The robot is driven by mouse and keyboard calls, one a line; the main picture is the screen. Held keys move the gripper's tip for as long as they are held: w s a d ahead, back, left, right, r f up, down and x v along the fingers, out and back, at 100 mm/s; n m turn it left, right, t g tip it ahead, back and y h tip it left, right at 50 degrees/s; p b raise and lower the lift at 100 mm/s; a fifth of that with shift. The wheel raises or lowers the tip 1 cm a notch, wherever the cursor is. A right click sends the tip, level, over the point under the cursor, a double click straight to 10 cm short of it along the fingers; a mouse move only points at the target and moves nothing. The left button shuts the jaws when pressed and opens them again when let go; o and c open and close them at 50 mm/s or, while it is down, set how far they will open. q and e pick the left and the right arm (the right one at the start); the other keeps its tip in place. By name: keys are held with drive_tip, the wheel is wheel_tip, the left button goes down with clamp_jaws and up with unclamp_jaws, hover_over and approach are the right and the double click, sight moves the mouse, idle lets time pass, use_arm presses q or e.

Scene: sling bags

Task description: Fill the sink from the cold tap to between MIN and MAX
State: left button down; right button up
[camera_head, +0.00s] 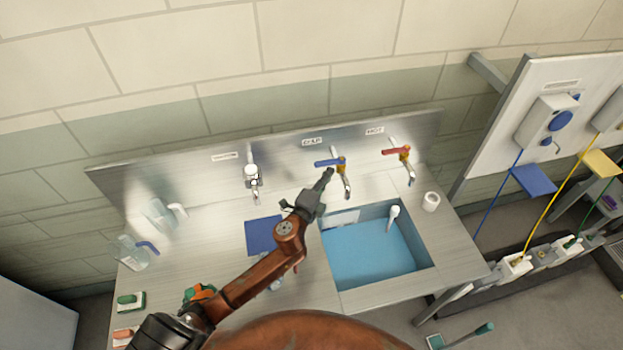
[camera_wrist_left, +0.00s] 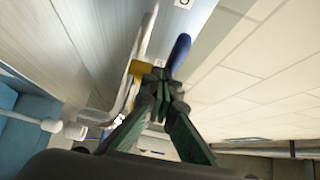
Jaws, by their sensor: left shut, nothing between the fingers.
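The cold tap (camera_head: 341,167) has a blue lever (camera_head: 326,162) that points left in the head view. The lever also shows in the left wrist view (camera_wrist_left: 181,50). The sink (camera_head: 427,243) has a light blue interior (camera_head: 365,255); I cannot tell the water level. A pale plate (camera_head: 341,219) is on its back wall, its marks too small to read. My left gripper (camera_head: 326,178) is shut and empty, just below the lever; I cannot tell whether it touches. It shows at the lever in the left wrist view (camera_wrist_left: 160,85). My right gripper is out of view.
The red-lever hot tap (camera_head: 402,152) stands right of the cold tap, another tap (camera_head: 252,179) left. A white upright pipe (camera_head: 393,217) stands in the sink. A white cup (camera_head: 431,201) is at its right, a blue cloth (camera_head: 262,235) left, clear bottles (camera_head: 130,252) far left.

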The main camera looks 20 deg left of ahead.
use_arm(q)
drive_tip(key=s+a, duration=0.1)
drive_tip(key=s+a+r, duration=0.1)
drive_tip(key=shift+s+a+r, duration=0.1)
drive_tip(key=shift+a+r, duration=0.2)
drive_tip(key=shift+s+a, duration=0.25)
drive_tip(key=shift+a, duration=0.15)
drive_tip(key=shift+w+d+f, duration=0.1)
drive_tip(key=shift+w+f, duration=0.05)
drive_tip(key=shift+w, duration=0.15)
approach(321, 167)
drive_tip(key=s+d, duration=0.1)
drive_tip(key=s, duration=0.5)
drive_tip(key=shift+s+b, duration=0.35)
drive_tip(key=shift+s, duration=0.05)
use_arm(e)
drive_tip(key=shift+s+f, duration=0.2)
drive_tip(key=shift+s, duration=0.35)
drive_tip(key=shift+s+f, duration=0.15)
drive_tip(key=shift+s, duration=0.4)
